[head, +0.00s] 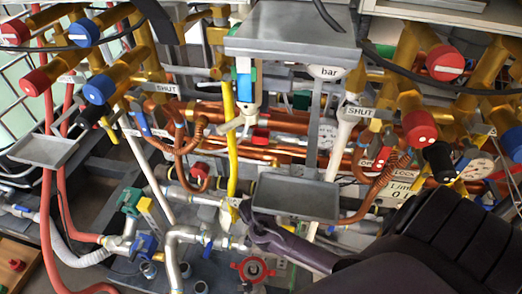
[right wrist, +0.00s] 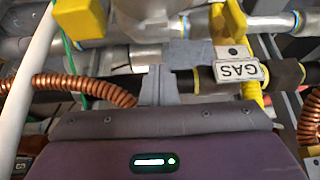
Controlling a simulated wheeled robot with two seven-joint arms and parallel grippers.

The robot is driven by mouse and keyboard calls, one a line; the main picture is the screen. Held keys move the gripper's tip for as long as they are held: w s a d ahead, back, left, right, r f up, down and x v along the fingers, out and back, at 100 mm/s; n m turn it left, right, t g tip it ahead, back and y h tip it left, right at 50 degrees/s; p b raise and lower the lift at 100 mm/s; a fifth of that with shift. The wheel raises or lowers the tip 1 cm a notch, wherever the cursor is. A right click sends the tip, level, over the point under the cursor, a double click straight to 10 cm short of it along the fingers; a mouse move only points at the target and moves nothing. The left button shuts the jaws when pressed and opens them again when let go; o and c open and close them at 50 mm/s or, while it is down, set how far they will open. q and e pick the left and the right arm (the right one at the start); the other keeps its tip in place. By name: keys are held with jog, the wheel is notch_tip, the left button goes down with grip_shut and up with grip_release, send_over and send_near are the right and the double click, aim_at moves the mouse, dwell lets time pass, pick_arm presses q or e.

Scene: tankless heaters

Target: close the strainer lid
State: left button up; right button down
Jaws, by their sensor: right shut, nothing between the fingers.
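I cannot tell for sure which part is the strainer lid. A flat grey plate (right wrist: 192,52) lies just beyond my right gripper in the right wrist view, beside a silver pipe body (right wrist: 150,55). My right gripper (head: 246,212) reaches in from the lower right in the head view, near the yellow pipe. Its grey fingers (right wrist: 158,85) are shut and empty, pointing toward the silver pipework. Whether the fingertips touch anything is unclear. My left gripper is out of view.
A grey tray (head: 295,196) sits above my right arm. A yellow pipe (head: 231,150), copper coils (head: 190,140) and a red handwheel (head: 253,269) crowd the space. Little free room shows around the gripper.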

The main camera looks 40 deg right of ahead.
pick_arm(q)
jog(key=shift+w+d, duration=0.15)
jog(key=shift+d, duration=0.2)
pick_arm(e)
jog(key=f, duration=0.2)
jog(key=s+a+f, duration=0.1)
jog(key=shift+f, duration=0.35)
